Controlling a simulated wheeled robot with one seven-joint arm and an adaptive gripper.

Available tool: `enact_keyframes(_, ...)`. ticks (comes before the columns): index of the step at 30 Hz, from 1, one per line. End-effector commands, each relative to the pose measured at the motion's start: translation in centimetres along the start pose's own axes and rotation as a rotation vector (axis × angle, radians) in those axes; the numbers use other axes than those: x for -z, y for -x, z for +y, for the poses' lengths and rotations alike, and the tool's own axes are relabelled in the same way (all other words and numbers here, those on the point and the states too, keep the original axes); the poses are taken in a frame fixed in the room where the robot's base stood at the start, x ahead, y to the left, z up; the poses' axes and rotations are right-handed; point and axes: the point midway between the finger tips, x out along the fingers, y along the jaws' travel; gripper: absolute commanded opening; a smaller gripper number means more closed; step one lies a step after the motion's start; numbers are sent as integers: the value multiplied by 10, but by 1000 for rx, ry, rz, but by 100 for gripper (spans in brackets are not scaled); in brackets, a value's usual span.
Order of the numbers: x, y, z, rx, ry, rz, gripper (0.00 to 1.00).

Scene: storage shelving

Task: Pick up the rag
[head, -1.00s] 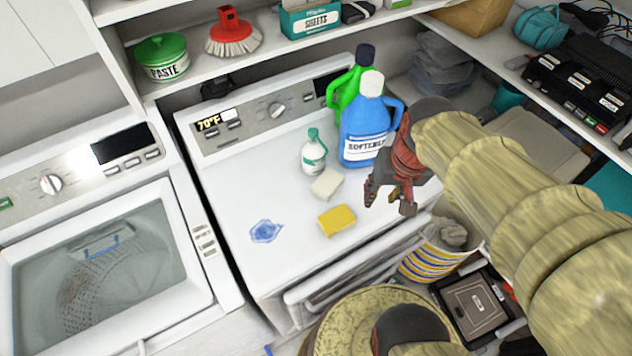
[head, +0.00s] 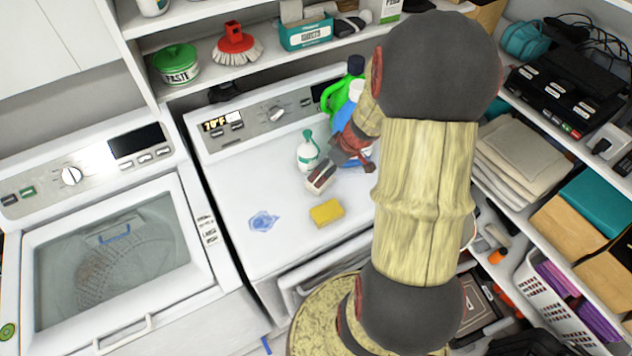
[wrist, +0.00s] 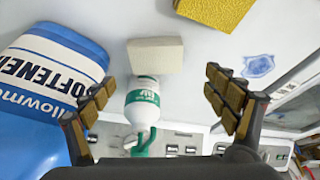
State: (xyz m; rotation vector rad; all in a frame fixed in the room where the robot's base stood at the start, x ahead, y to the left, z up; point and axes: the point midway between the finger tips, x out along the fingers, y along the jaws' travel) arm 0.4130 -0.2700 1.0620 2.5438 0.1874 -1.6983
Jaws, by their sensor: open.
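No single item is clearly the rag. Folded beige and grey cloths (head: 525,155) lie stacked on the right shelf. A flat blue patch (head: 263,221) lies on the white dryer top, also in the wrist view (wrist: 258,65); I cannot tell whether it is cloth or a spill. My gripper (head: 338,172) is open and empty above the dryer top. In the wrist view a cream block (wrist: 155,55) and a white bottle with a green cap (wrist: 142,105) lie between and beyond its fingers (wrist: 160,88).
A yellow sponge (head: 327,212) lies in front of my gripper. A blue softener jug (wrist: 55,85) stands close beside it, mostly behind my arm in the head view. The dryer's left top (head: 235,185) is clear. A white basket (head: 545,300) is at lower right.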

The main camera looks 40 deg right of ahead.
Motion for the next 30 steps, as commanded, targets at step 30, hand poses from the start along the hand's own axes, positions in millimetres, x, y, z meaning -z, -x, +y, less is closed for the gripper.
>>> enact_keyframes(30,-3,-77,7,1,13,-1,91)
